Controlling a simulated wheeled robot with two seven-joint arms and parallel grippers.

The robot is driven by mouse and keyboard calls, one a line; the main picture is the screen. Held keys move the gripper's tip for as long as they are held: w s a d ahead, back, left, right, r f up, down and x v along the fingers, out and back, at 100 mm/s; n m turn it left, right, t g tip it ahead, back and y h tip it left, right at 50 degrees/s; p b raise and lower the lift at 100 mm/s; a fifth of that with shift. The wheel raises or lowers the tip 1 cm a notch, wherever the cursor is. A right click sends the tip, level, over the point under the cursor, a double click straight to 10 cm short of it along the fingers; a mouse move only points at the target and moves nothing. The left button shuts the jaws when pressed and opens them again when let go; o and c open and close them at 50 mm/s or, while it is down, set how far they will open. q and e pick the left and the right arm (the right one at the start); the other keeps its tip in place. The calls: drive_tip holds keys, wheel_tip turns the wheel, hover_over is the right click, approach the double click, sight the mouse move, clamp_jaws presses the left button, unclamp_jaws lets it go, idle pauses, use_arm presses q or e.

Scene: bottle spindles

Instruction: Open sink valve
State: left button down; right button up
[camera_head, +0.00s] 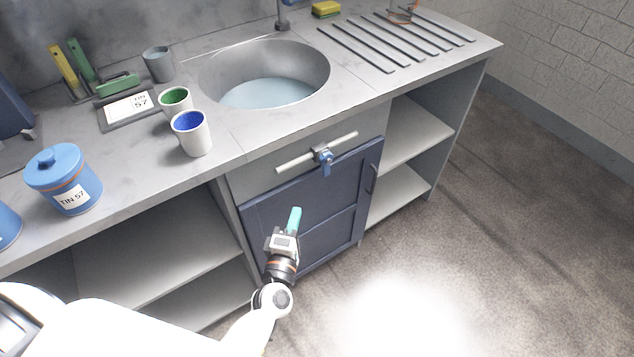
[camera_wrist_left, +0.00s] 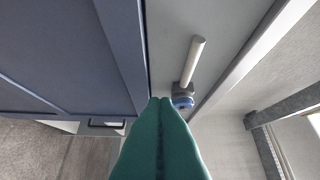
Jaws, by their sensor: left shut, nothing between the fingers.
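The sink valve (camera_head: 324,157) has a blue handle on a pale horizontal pipe (camera_head: 294,165). It sits on the grey panel below the round sink (camera_head: 265,75), and the blue handle hangs downward across the pipe. My left gripper (camera_head: 294,220), with teal fingers, is shut and empty in front of the blue cabinet door, below and to the left of the valve, apart from it. My right gripper is not in view.
The blue cabinet door (camera_head: 310,222) is shut, with a dark handle (camera_head: 371,178) at its right. Open shelves flank it. On the counter stand a white cup with blue inside (camera_head: 192,135), a green one (camera_head: 175,101) and a blue tin (camera_head: 65,180). The floor at right is clear.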

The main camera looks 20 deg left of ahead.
use_arm(q)
drive_tip(key=b, duration=0.1)
approach(326, 164)
drive_tip(key=w+a+f, duration=0.4)
drive_tip(key=a, duration=0.1)
drive_tip(key=shift+w+d+r+b, duration=0.25)
drive_tip(key=shift+w+d+b, duration=0.1)
drive_tip(key=shift+w+d, duration=0.9)
